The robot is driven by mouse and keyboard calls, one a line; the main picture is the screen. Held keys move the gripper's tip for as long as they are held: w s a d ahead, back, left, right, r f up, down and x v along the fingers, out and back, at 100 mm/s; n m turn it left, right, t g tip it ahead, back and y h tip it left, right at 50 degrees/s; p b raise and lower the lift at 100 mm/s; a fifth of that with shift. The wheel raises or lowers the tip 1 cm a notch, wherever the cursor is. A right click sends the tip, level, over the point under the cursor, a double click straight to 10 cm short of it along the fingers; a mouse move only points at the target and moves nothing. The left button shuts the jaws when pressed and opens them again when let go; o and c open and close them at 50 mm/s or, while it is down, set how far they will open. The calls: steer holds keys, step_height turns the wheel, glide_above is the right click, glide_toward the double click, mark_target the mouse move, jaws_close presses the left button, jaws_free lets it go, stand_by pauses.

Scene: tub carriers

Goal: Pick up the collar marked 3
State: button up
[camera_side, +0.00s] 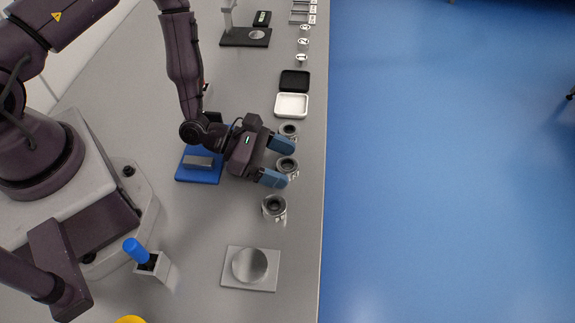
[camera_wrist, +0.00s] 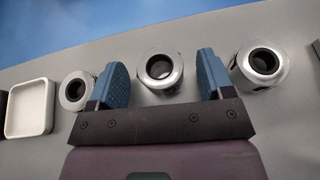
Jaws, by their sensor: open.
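Three silver collars with dark round bores stand in a row near the table's right edge. The side view shows the far collar (camera_side: 289,129), the middle collar (camera_side: 288,167) and the near collar (camera_side: 274,213). In the wrist view they are the left collar (camera_wrist: 68,101), the middle collar (camera_wrist: 160,84) and the right collar (camera_wrist: 262,78). I can read no number on any of them, so I cannot tell which is marked 3. My gripper (camera_side: 276,162) is open, its blue fingers on either side of the middle collar. In the wrist view, gaps show between the fingers (camera_wrist: 160,80) and that collar.
A white tray (camera_side: 292,105) and a black tray (camera_side: 294,81) lie beyond the far collar. Small round number tags (camera_side: 303,41) lie farther up. A blue block (camera_side: 198,178) is beneath my wrist.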

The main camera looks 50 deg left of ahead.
steer(key=c, duration=1.2)
steer(key=shift+r, duration=0.1)
